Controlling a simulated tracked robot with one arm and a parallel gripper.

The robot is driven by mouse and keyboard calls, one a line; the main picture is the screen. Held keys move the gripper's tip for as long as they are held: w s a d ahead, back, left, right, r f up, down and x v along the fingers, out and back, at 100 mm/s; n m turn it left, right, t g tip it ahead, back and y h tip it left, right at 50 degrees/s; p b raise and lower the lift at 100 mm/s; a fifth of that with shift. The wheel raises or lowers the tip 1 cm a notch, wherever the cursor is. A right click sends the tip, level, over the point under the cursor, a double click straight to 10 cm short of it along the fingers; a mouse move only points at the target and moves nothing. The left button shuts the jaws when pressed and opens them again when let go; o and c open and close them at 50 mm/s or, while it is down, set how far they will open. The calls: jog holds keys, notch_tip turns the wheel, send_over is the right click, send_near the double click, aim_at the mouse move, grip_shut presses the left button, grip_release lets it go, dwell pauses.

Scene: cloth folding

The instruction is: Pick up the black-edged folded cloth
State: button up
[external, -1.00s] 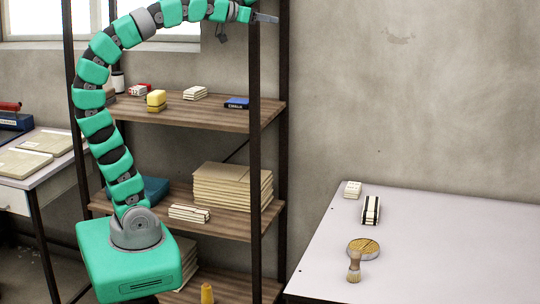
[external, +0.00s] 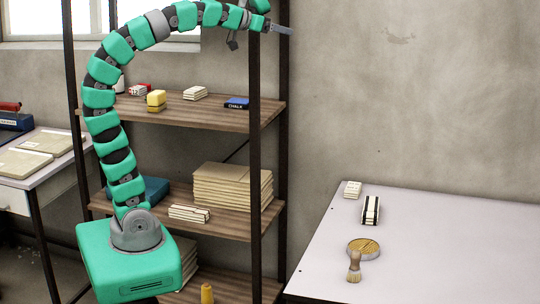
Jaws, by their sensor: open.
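A folded white cloth with black edges (external: 371,210) lies on the left part of the pale table (external: 450,250). A smaller plain folded cloth (external: 352,190) lies just behind it. My gripper (external: 285,29) is high at the top of the picture, in front of the shelf's right post, well above and to the left of the black-edged cloth. It is open, and I see nothing between its fingers.
A round wooden-topped item (external: 363,248) and a brush (external: 354,267) stand nearer on the table. The shelf unit (external: 255,150) holds a yellow block, a blue chalk box (external: 238,103) and folded stacks. The table's right side is clear.

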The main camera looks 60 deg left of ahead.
jog(key=w+d+f+n+g+y+b, duration=0.1)
jog(key=w+f+n+g, duration=0.1)
jog(key=w+f, duration=0.5)
jog(key=w+d+f+n+g+y+b, duration=0.15)
jog(key=w+f, duration=0.25)
jog(key=f, duration=0.5)
jog(key=n+g+y+b, duration=0.2)
jog(key=n+y+b, duration=0.3)
jog(key=y+b, duration=0.1)
send_near(371, 206)
jog(key=b+x, duration=0.1)
jog(key=x, duration=0.2)
jog(key=shift+a+f+b, duration=0.25)
jog(key=shift+b, duration=0.1)
jog(key=shift+b+x, duration=0.75)
jog(key=shift+x, duration=2.2)
jog(key=shift+w+r, duration=0.15)
jog(key=shift+r, duration=0.05)
jog(key=c, duration=1.2)
